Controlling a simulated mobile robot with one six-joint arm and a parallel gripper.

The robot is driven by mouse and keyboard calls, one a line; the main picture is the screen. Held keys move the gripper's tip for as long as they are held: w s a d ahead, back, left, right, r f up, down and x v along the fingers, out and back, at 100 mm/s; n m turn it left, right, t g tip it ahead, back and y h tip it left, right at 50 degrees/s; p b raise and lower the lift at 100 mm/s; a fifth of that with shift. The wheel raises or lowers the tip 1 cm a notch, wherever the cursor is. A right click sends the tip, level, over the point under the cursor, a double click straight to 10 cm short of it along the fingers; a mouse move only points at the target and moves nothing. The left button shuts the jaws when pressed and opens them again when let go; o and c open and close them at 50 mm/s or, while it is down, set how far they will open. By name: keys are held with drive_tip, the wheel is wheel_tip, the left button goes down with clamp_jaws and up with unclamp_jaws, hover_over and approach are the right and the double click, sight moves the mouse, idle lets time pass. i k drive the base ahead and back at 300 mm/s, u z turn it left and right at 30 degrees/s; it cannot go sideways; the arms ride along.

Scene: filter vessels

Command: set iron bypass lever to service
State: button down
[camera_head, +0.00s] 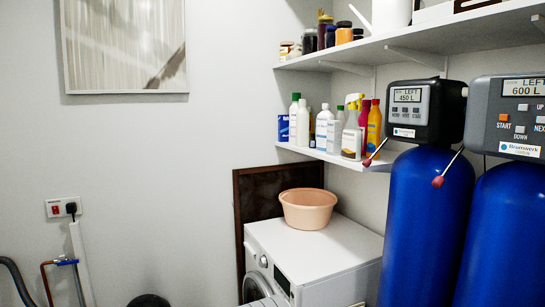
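Two blue filter vessels stand at the right, the left vessel (424,225) and the right vessel (505,235). Each has a dark control head with a display. The left head (420,112) reads "LEFT 450 L"; the right head (507,113) reads "LEFT 600 L". A thin lever with a red knob sticks out down and left from each head: the left lever (376,152) and the right lever (447,170). I cannot read which vessel is the iron one, nor any lever position marks. My gripper is not in view.
A white washing machine (340,262) with a peach basin (308,208) on top stands left of the vessels. Shelves with bottles (350,140) and jars hang above it. A wall socket (62,207) and pipes are at the left.

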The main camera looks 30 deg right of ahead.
sight(367, 162)
drive_tip(key=z, duration=0.4)
drive_tip(key=i, duration=1.1)
drive_tip(key=z, duration=0.8)
drive_tip(key=k, duration=0.9)
drive_tip(key=z, duration=0.15)
drive_tip(key=i, duration=0.9)
drive_tip(key=u, duration=0.05)
